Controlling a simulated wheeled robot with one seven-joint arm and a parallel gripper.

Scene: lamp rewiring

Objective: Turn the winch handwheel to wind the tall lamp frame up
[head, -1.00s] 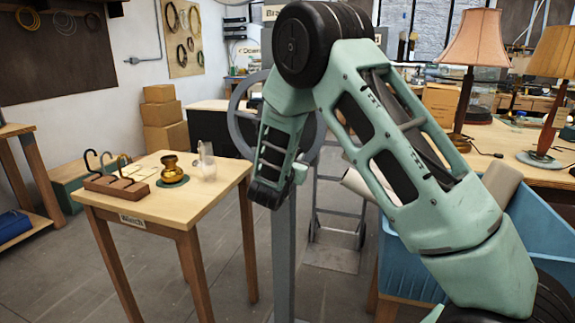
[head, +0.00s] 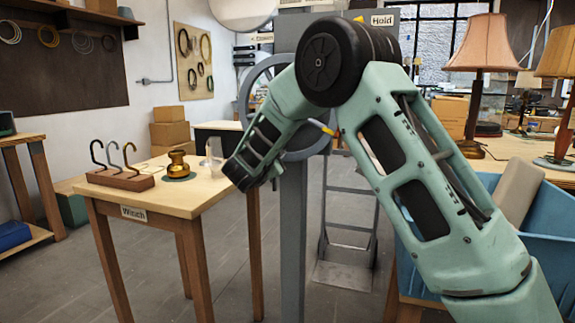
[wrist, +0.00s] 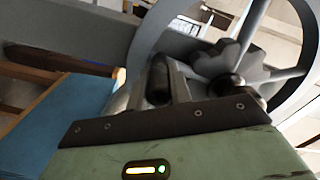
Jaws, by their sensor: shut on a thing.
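The grey winch handwheel (head: 308,152) stands on a grey post (head: 291,235) behind my arm in the head view, partly hidden by it. In the wrist view its rim (wrist: 148,36) and lobed hub (wrist: 225,57) fill the upper right. My gripper (wrist: 158,78) is shut on a dark cylindrical grip (wrist: 159,83) beside the wheel, seemingly its handle.
A wooden table labelled "Winch" (head: 135,213) at left holds a hook rack (head: 120,180), a brass piece (head: 178,163) and a clear vessel (head: 214,155). A blue bin (head: 545,235) and shaded lamps (head: 482,45) stand at right. A hand truck (head: 345,235) stands behind the post.

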